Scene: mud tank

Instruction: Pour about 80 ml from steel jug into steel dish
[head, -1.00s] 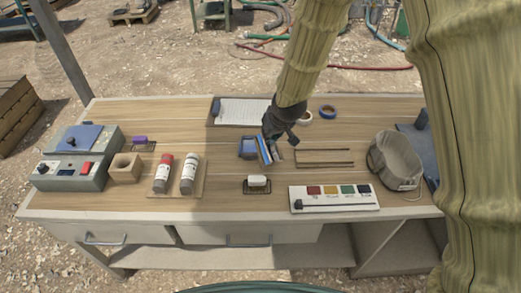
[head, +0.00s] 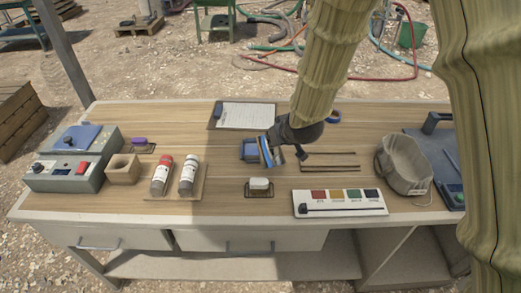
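I cannot pick out a steel jug or a steel dish with certainty. A small blue-grey square dish or tray (head: 249,152) lies on the middle of the bench. My gripper (head: 278,158) points down just right of it, low over the bench top. A thin blue, upright piece (head: 266,151) shows at the gripper's left side; I cannot tell whether it is held or part of the gripper. The gap between the fingers is too small and too dark to read.
Two bottles (head: 188,176), a wooden block (head: 123,169) and a grey-blue machine (head: 70,160) stand left. A white block (head: 260,184) and colour chart (head: 339,203) lie in front. A cloth bag (head: 404,164) stands right.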

